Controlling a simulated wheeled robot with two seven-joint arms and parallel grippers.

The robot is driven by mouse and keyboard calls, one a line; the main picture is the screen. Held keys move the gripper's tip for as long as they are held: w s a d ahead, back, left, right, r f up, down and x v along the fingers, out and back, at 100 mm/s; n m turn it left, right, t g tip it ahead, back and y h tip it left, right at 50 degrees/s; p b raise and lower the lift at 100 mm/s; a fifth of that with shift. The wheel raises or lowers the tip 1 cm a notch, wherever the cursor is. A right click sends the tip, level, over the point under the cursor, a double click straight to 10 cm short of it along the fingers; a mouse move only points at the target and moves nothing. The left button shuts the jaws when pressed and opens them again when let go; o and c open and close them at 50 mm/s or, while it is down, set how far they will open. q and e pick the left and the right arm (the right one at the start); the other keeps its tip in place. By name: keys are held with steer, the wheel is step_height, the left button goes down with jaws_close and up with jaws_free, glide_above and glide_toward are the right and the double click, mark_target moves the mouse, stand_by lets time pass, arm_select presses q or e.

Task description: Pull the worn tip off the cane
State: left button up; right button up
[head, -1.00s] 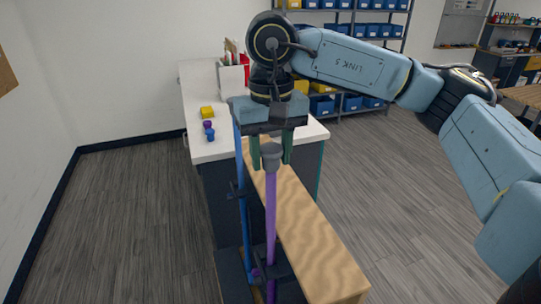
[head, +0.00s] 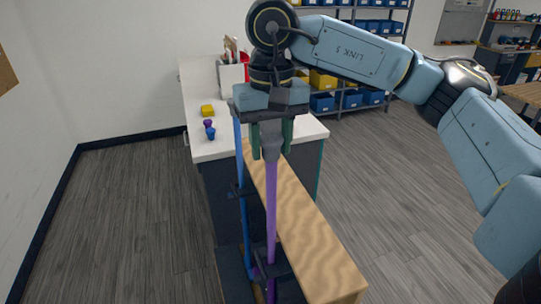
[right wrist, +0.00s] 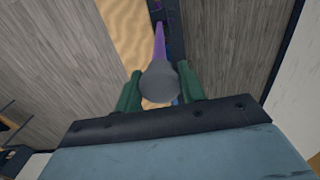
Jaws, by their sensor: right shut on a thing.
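The purple cane (head: 271,215) stands upright in the middle of the head view, its lower part passing a dark clamp (head: 275,271). Its grey tip (head: 270,142) is at the top end. My right gripper (head: 271,150) points down over it and is shut on the tip, with a green finger on either side. In the right wrist view the round grey tip (right wrist: 158,82) sits between the fingers, and the purple shaft (right wrist: 160,42) runs away below it. No gap between tip and shaft shows. My left gripper is not in view.
A blue upright pole (head: 245,210) stands just left of the cane. A wooden board (head: 310,235) lies close behind and right. Floor on both sides is clear.

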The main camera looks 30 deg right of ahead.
mark_target(271, 137)
steer(key=shift+r+p, duration=0.9)
steer(key=shift+r, duration=0.65)
steer(key=shift+r+p, duration=1.55)
steer(key=shift+r, duration=0.95)
steer(key=shift+f, duration=0.15)
